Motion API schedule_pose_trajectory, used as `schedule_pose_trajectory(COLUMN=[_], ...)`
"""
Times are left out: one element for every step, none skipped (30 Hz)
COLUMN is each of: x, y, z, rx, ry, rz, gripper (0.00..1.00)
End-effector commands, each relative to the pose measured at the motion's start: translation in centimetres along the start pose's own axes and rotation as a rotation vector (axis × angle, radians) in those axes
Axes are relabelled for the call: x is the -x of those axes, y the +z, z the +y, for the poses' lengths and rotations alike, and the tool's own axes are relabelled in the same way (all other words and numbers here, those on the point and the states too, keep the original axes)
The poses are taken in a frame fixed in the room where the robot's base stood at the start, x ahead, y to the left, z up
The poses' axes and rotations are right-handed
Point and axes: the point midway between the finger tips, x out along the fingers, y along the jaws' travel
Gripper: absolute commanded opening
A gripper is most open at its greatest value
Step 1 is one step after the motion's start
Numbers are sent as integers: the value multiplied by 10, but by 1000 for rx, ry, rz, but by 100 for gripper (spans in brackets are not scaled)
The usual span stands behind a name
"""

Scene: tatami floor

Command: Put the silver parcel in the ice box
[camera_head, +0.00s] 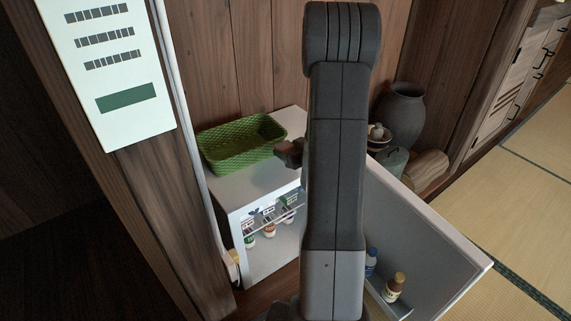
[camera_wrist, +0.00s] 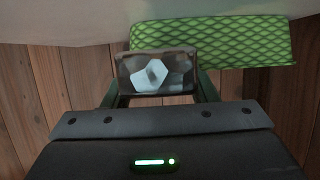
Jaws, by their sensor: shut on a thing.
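My gripper (camera_wrist: 157,88) is shut on a small box-shaped thing with a pale, silvery faceted face and dark brownish edges, which I take as the silver parcel (camera_wrist: 152,74). In the head view my arm hides most of the gripper; a dark brown piece (camera_head: 288,153) shows left of the arm, and I cannot tell whether it is parcel or gripper. The ice box (camera_head: 232,191) is a low white cabinet with its front open. Its door (camera_head: 440,225) swings out to the right. Inside are a wire shelf and several small bottles and packs.
A green woven basket (camera_head: 213,159) stands on top of the ice box and shows in the wrist view (camera_wrist: 220,40). Bottles (camera_head: 394,287) stand in the door. A grey jar (camera_head: 401,112) is behind right. A wooden post (camera_head: 160,190) stands close on the left.

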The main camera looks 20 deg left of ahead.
Motion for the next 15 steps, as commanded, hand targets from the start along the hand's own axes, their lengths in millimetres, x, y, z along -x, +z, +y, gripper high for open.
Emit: schedule_pose_trajectory(x=[-3, -4, -5, -6, -8, -11, -13, -14, -16, -17, -17, -17, -16, -16, -16], y=[7, 9, 12, 15, 19, 25, 30, 34, 38, 39, 40, 39, 38, 38, 38], z=[0, 0, 0, 0, 0, 0, 0, 0, 0, 0, 0, 0, 0, 0, 0], rx=[-1, -1, -2, -2, -1, -1, -1, -2, -1, -1, 0, 0, 1, 1, 1], ry=[0, 0, 1, 1, 1, 0, 0, -1, 0, 0, 1, 1, 1, 1, 1], rz=[0, 0, 0, 0, 0, 0, 0, 0, 0, 0, 1, 1, 1, 2, 2], gripper=[26, 26, 26, 26, 26, 26, 26, 26, 26, 26, 26, 26, 26, 26, 26])
